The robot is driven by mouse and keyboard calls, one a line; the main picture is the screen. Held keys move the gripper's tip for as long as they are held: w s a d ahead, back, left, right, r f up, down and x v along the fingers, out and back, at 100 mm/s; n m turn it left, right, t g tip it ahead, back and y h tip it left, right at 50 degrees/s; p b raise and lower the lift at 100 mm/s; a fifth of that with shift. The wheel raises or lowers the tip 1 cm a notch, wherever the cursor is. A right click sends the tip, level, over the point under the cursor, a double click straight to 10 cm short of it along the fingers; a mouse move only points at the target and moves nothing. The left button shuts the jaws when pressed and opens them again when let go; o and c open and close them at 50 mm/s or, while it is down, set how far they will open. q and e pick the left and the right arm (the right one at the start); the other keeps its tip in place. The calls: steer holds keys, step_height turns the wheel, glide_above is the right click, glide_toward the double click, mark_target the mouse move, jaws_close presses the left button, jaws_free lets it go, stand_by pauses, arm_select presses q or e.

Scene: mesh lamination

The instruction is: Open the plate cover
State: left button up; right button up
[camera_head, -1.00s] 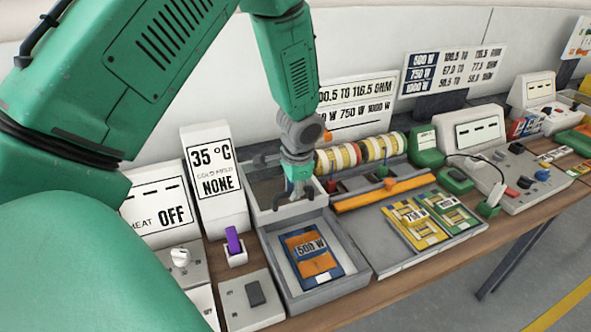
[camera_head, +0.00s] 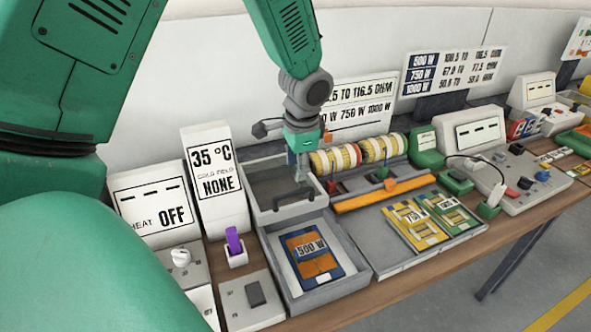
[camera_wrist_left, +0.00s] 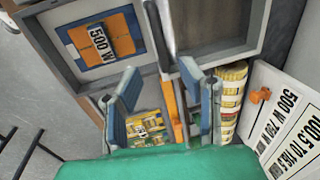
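The plate cover (camera_head: 262,214) is a grey, shallow frame with a dark inside. It stands raised at the back of a grey open-topped base (camera_head: 350,284), leaving the base uncovered. A dark handle (camera_head: 291,205) is on the cover's front side. A blue and orange plate (camera_head: 324,270) marked 500 W lies flat in the base; it also shows in the wrist view (camera_wrist_left: 72,36). My left gripper (camera_head: 299,176) is just above the handle and looks clear of it. My right gripper is out of view.
Striped rolls (camera_head: 360,151) and an orange bar (camera_head: 385,194) are right of the cover. Yellow and green plates (camera_head: 432,218) lie on a grey tray in front.

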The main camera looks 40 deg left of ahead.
arm_select(q)
steer(key=shift+d+r, duration=0.15)
steer(key=shift+r, duration=0.6)
steer(key=shift+d+r, duration=0.15)
steer(key=shift+r, duration=0.6)
